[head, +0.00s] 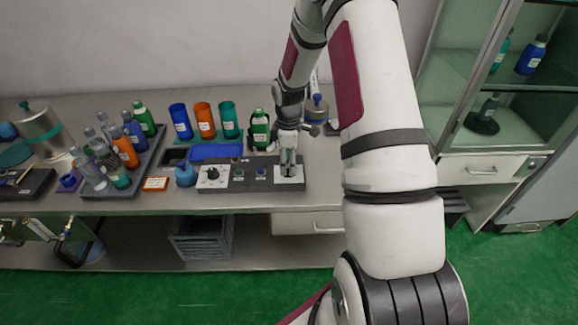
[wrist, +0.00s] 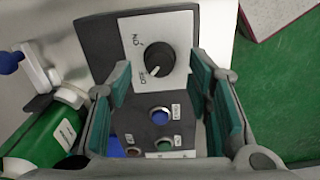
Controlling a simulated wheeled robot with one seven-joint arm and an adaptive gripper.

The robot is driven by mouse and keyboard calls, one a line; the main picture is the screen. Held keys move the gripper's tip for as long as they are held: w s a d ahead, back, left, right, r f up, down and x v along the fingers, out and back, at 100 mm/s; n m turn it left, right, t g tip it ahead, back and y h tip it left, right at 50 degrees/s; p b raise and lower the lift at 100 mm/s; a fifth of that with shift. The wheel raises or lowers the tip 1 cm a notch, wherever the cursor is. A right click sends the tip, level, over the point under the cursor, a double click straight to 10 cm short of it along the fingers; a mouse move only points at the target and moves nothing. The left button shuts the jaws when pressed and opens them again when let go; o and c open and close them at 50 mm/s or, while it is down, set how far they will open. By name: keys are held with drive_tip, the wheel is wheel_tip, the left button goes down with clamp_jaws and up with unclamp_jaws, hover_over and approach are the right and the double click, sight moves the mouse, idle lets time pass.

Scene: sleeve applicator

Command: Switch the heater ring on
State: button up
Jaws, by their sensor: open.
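A dark control panel (head: 250,175) lies along the bench front. Its right end carries a white plate with a black rotary knob (wrist: 159,58), marked ON and OFF in the wrist view. The knob's white pointer mark appears to sit toward OFF. My gripper (head: 289,165) is over this right end, pointing down. In the wrist view, my open gripper (wrist: 162,82) has one finger on each side of the panel, with nothing between the pads. The knob is beyond the fingertips; contact is not visible. I cannot clearly identify the heater ring itself.
A blue button (wrist: 159,115) and a green button (wrist: 164,143) sit beside the knob plate. Another knob (head: 212,173) is at the panel's left end. A green bottle (head: 260,130) stands behind the panel. Several coloured cups and a bottle rack (head: 150,160) stand to the left.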

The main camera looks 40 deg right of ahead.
drive_tip(key=shift+f, duration=1.25)
drive_tip(key=shift+c, duration=0.6)
clamp_jaws()
